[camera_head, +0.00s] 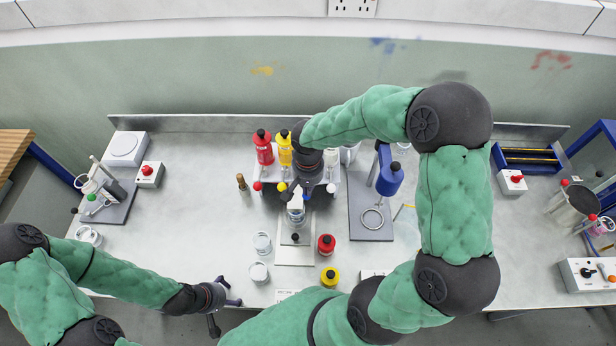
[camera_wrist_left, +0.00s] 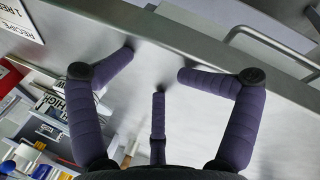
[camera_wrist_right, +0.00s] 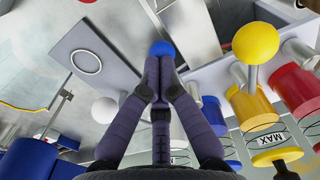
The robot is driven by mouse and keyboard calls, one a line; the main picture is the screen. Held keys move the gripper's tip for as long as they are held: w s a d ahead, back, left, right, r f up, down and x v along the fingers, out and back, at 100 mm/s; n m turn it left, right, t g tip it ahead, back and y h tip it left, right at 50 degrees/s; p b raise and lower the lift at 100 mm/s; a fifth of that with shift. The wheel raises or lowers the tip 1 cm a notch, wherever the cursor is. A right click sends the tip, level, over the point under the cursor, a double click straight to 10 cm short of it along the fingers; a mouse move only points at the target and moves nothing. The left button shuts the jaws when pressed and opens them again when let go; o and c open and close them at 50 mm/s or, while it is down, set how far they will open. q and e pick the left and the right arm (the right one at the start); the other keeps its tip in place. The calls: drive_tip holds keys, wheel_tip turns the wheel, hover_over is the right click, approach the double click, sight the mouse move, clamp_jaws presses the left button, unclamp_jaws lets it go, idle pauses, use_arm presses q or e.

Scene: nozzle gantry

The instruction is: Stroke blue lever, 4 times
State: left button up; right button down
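The blue lever's round blue knob (camera_wrist_right: 162,48) shows at the fingertips of my right gripper (camera_wrist_right: 158,66) in the right wrist view. The fingers are drawn together at their tips and partly cover the knob; they appear against it, and I cannot see it gripped between them.
A yellow knob (camera_wrist_right: 256,42) and a white knob (camera_wrist_right: 105,110) flank the blue one. Red (camera_head: 264,150) and yellow (camera_head: 284,152) bottles stand behind. The table's left front is mostly clear.

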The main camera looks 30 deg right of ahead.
use_arm(q)
drive_tip(key=shift+s+f, duration=0.15)
drive_tip(key=shift+a+r+p, duration=0.2)
drive_tip(key=shift+r+p, duration=2)
use_arm(e)
drive_tip(key=shift+a+r, duration=0.15)
drive_tip(key=shift+r, duration=1.55)
drive_tip(key=shift+a+r, duration=0.1)
drive_tip(key=shift+r, duration=1.55)
use_arm(q)
drive_tip(key=shift+f, duration=0.2)
use_arm(e)
drive_tip(key=shift+f, duration=0.15)
